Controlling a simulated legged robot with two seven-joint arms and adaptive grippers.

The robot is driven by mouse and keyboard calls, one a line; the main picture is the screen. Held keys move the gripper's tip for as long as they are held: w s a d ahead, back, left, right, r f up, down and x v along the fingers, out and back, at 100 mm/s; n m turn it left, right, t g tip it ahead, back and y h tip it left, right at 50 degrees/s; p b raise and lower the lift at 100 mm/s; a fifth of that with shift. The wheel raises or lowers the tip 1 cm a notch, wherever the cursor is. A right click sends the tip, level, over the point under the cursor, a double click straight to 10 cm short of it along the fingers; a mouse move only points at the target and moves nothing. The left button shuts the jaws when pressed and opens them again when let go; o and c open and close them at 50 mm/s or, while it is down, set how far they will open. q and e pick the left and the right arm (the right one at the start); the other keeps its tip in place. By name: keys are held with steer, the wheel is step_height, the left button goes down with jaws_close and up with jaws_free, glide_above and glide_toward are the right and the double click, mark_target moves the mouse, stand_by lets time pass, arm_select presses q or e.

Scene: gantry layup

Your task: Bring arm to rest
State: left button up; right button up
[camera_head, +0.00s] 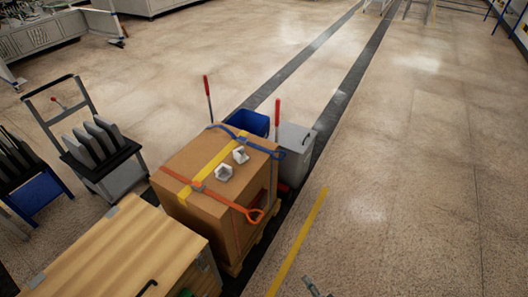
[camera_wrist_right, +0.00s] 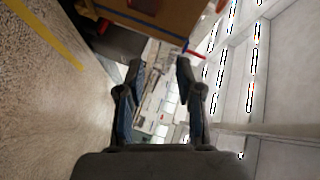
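My right gripper (camera_wrist_right: 160,72) is in the right wrist view with its two dark fingers apart and nothing between them. In the head view only a small part of what looks like my right gripper (camera_head: 315,287) shows at the bottom edge, over the floor right of the yellow line. My left gripper does not show clearly in either view.
A strapped cardboard box (camera_head: 208,172) stands on a pallet, with two white pieces (camera_head: 232,163) on top. A wooden crate (camera_head: 118,258) is in front. A blue bin (camera_head: 248,122) and a grey bin (camera_head: 295,148) stand behind. The floor (camera_head: 420,190) at right is clear.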

arm_select(q)
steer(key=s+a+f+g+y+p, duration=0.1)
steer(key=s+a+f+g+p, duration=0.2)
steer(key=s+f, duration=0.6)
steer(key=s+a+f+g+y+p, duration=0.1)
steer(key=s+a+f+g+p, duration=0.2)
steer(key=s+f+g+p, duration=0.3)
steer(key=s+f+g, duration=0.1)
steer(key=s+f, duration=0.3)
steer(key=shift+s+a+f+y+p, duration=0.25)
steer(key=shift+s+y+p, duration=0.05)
steer(key=shift+p, duration=0.05)
arm_select(e)
steer(key=s+d+f+n+g+h, duration=0.1)
steer(key=s+f+n+g+h, duration=0.1)
steer(key=s, duration=0.7)
steer(key=s+d+f+n+g+h, duration=0.2)
steer(key=s+f+n+g, duration=0.3)
steer(key=s, duration=0.5)
steer(key=s+d+f+n+g+h, duration=0.1)
steer(key=s+f+n+g+h, duration=0.1)
steer(key=s, duration=0.8)
steer(key=f+n+g, duration=0.1)
steer(key=n+g, duration=0.1)
steer(key=g, duration=0.1)
steer(key=shift+d+f+g, duration=0.2)
steer(key=shift+f+g, duration=0.2)
